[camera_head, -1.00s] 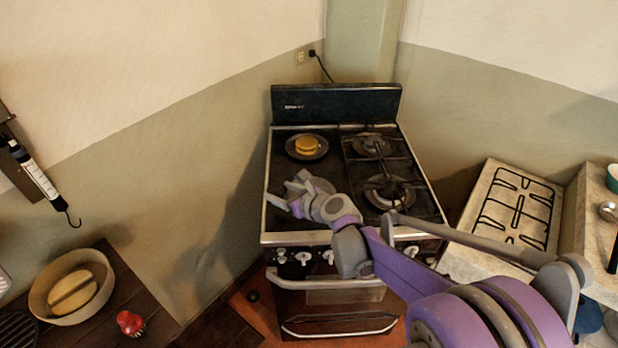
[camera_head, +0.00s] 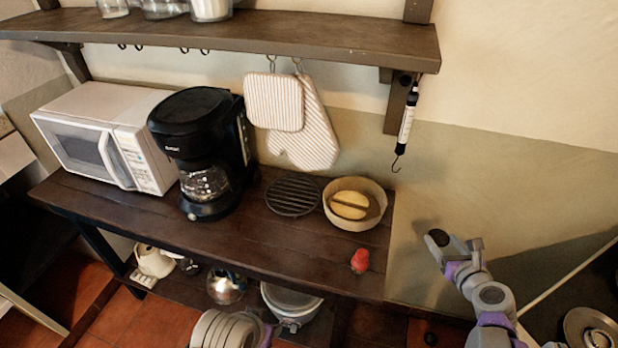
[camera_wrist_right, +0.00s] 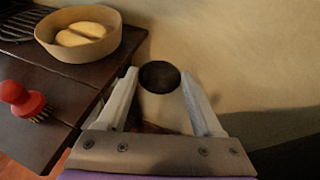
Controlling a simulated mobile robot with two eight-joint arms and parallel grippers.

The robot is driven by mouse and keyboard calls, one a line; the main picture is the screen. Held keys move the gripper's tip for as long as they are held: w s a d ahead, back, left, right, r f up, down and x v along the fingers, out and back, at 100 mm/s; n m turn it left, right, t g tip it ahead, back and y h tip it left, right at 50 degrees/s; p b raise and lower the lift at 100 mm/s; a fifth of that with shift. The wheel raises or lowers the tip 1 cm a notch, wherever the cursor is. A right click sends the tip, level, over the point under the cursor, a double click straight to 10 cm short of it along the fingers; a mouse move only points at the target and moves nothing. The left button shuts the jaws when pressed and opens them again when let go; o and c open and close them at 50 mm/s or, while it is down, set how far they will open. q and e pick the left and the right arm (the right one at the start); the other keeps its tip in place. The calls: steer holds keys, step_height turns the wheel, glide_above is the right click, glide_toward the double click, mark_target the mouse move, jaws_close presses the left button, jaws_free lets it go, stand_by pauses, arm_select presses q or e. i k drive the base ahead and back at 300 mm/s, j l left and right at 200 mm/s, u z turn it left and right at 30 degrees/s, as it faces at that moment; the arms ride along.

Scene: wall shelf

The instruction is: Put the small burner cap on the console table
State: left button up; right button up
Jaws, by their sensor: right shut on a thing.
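The small burner cap is a dark round disc (camera_head: 439,238) held between the fingertips of my right gripper (camera_head: 454,244). The cap also shows in the right wrist view (camera_wrist_right: 159,76), between the two fingers. My right gripper is shut on it, in the air just right of the console table (camera_head: 250,243). The console table is dark wood and its right end also shows in the right wrist view (camera_wrist_right: 75,95). The cap is apart from the tabletop. My left gripper is not in view.
On the table stand a white microwave (camera_head: 105,135), a black coffee maker (camera_head: 200,125), a round grill trivet (camera_head: 293,195), a bowl (camera_head: 338,217) with bread, and a red brush (camera_head: 360,260). The front strip left of the brush is clear. A shelf (camera_head: 250,30) hangs above.

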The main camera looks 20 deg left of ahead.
mark_target(277, 228)
steer(key=j+u, duration=0.5)
steer(key=j, duration=0.6)
steer(key=i+j, duration=0.15)
steer(key=j, duration=0.4)
